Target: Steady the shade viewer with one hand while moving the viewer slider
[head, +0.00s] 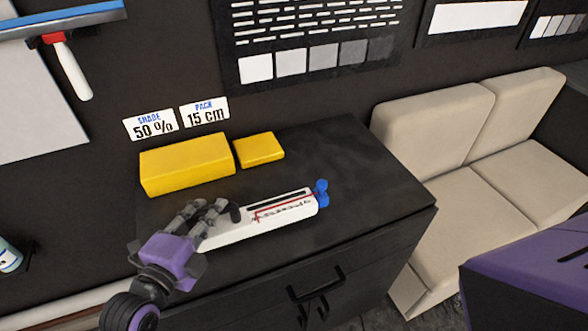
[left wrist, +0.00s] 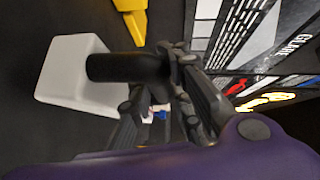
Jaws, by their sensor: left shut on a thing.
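The white shade viewer (head: 272,222) lies on the dark cabinet top. It has a printed scale, a red line and a blue knob (head: 321,194) at its right end. An upright black knob (head: 235,213) stands near its left part. My left gripper (head: 218,208) is at the viewer's left end, shut on the black knob. In the left wrist view, the black knob (left wrist: 125,67) reaches into the fingertips (left wrist: 183,60), with the white viewer body (left wrist: 68,75) behind it. The fingers hide part of the viewer's left end. My right gripper is out of view.
Two yellow blocks (head: 186,163) (head: 259,149) lie behind the viewer on the cabinet top (head: 370,180). The cabinet's right side is clear. A beige sofa (head: 500,175) stands at the right.

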